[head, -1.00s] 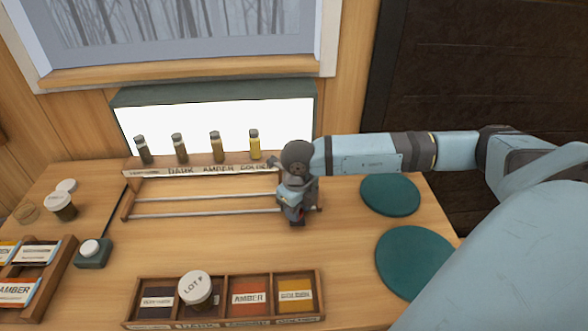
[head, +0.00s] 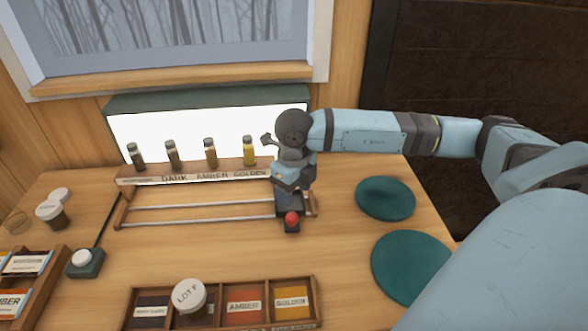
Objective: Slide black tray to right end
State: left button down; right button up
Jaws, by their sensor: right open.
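The black tray (head: 289,204) is a small dark carriage on the two pale rails, at their right end, close to the right end bracket. A red knob (head: 291,219) stands at its front. My right gripper (head: 289,186) is open, just above and behind the knob, and hides the back of the tray. The knob shows free of the fingers. I cannot tell whether the fingers touch the tray. My left gripper is out of view.
A labelled shelf (head: 190,176) with several sample bottles stands behind the rails, before a bright light panel (head: 200,133). A compartment box (head: 222,327) holding a lidded jar (head: 189,296) lies in front. Two green discs (head: 385,198) lie at right.

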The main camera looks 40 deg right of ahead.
notch_tip(320, 180, up, 6)
jog(key=shift+f, duration=0.2)
jog(key=shift+s+f, duration=0.1)
dwell(0.5)
